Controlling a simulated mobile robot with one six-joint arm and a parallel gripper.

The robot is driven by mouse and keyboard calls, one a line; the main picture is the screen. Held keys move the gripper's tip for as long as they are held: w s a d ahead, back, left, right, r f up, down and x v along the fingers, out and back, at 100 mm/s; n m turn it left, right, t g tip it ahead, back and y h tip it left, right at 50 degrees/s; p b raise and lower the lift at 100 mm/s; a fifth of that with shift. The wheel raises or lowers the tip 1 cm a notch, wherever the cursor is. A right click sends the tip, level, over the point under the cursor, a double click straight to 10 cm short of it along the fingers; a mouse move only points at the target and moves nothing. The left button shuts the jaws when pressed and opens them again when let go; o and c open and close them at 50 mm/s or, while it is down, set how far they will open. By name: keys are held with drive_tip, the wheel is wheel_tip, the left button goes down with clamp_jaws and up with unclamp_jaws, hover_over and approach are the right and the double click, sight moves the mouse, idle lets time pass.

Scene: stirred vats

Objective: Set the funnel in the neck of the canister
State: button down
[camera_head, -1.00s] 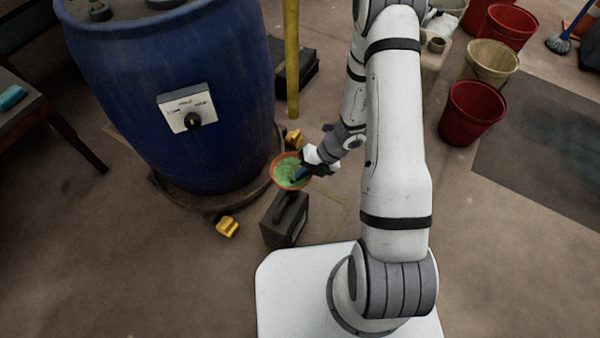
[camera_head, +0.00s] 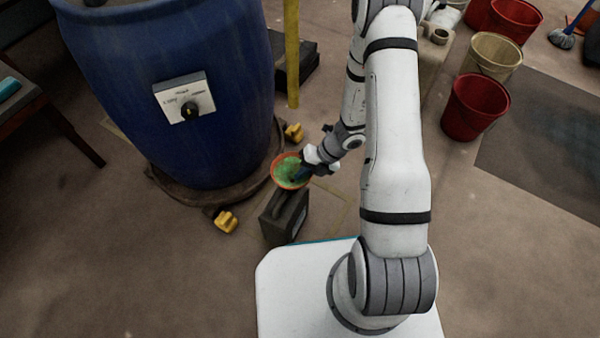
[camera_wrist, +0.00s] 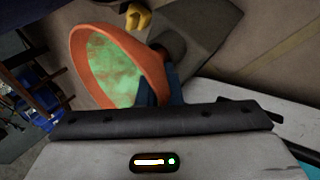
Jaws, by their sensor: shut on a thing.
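The funnel is orange with a green-stained inside (camera_head: 288,171). My gripper (camera_head: 304,172) is shut on its right side and holds it tilted, in the air. The canister (camera_head: 286,219) is dark grey with a top handle and stands on the floor, just below the funnel in the head view. In the wrist view the orange funnel (camera_wrist: 150,62) sits at left, against my dark blue fingers (camera_wrist: 165,88). The grey canister (camera_wrist: 212,28) lies behind it, with a dark round neck partly hidden. The funnel's spout is hidden, and I cannot see it in the neck.
A large blue vat (camera_head: 180,60) stands on a round base with yellow feet (camera_head: 226,222) left of the canister. A yellow post (camera_head: 292,50) rises behind. Red (camera_head: 474,108) and beige buckets stand at right. Floor right of the canister is clear.

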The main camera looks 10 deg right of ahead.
drive_tip(key=shift+a+f, duration=0.1)
drive_tip(key=shift+f, duration=0.3)
idle(0.6)
drive_tip(key=c, duration=1.5)
unclamp_jaws()
